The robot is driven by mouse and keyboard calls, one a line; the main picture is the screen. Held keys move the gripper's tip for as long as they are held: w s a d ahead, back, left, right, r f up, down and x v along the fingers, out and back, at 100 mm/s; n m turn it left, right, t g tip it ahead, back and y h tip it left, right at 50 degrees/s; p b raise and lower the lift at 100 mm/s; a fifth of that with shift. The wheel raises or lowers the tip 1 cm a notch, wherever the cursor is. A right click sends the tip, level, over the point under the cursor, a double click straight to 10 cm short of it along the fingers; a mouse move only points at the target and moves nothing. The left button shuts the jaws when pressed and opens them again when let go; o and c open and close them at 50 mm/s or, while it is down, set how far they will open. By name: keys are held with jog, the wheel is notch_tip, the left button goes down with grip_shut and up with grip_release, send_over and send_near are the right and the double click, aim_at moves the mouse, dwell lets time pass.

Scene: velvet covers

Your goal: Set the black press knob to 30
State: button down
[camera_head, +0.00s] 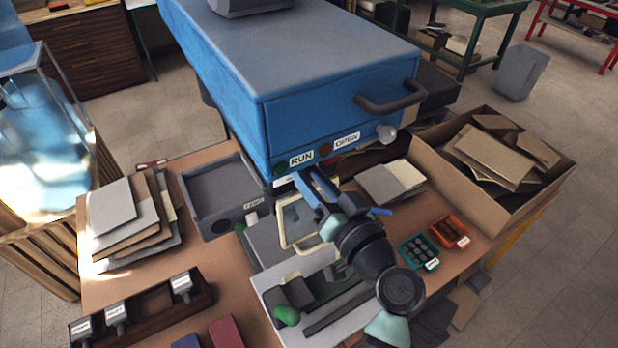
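A pale grey round knob (387,133) is at the right end of that face. I cannot make out a black knob; part of the lower front is hidden behind my gripper. My gripper (310,180) is at the lower front edge of the press, below and between the two buttons.
A dark handle (392,97) sticks out of the press front. Below my arm is a light plate with a green-knobbed lever (287,315). Stacked covers (125,225) and a grey tray (190,180) lie left. Small teal (418,252) and orange (450,231) boxes and a cardboard box (545,190) are right.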

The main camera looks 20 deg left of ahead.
jog(key=m, duration=0.3)
jog(key=shift+m, duration=0.4)
jog(key=m, duration=0.3)
jog(key=shift+m+p, duration=0.3)
jog(key=shift+p, duration=0.05)
jog(key=m+p, duration=0.1)
jog(key=m, duration=0.2)
jog(key=shift+m, duration=0.3)
jog(key=shift+m+p, duration=0.95)
jog(key=shift+m, duration=0.95)
jog(key=shift+c, duration=2.2)
grip_release()
